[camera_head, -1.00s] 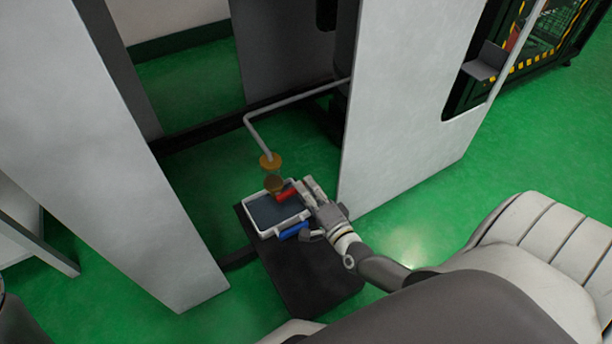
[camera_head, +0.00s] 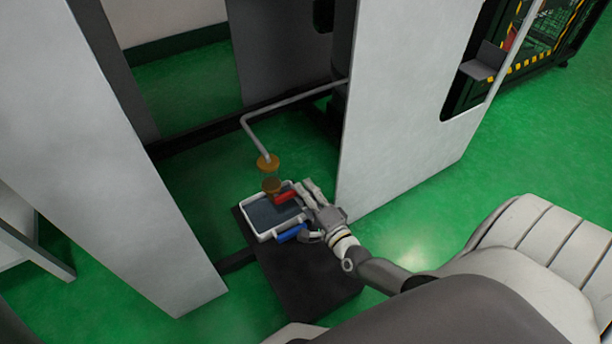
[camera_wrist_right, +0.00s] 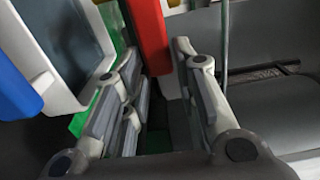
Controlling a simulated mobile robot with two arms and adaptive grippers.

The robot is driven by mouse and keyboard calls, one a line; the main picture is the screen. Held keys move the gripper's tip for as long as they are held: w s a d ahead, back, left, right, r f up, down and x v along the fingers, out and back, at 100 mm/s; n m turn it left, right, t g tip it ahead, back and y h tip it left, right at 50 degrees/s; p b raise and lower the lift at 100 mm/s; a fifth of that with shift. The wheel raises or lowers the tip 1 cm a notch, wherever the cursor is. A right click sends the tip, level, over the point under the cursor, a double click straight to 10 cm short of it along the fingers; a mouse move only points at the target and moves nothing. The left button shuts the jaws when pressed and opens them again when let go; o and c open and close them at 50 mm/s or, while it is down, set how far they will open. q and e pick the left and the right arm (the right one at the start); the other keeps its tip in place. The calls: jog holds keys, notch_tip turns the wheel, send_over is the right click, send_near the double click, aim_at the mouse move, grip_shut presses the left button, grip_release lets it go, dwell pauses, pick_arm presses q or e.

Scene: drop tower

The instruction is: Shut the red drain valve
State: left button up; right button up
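The red drain valve handle (camera_head: 285,197) is a short red bar beside a brass-brown fitting (camera_head: 271,185), at the upper right of a white-framed tray (camera_head: 252,230) with a dark grey inside. My right gripper (camera_head: 309,193) is at the handle's right end. In the right wrist view, the red handle (camera_wrist_right: 147,35) comes down from the top. Its lower end lies between the tips of my open right gripper (camera_wrist_right: 157,58), with a gap visible at least on one side. Whether a finger touches it, I cannot tell. My left gripper is not in view.
A blue handle (camera_head: 291,233) sits on the tray's near side, close below my right gripper. The tray rests on a black block (camera_head: 305,275). A grey pipe (camera_head: 295,98) ends in a brass flange (camera_head: 267,162) above. Pale panels (camera_head: 395,100) stand left and right.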

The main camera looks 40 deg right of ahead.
jog(key=shift+o, duration=1)
jog(key=shift+s, duration=0.15)
jog(key=s, duration=1.1)
jog(key=shift+s+a, duration=0.35)
jog(key=shift+s, duration=0.05)
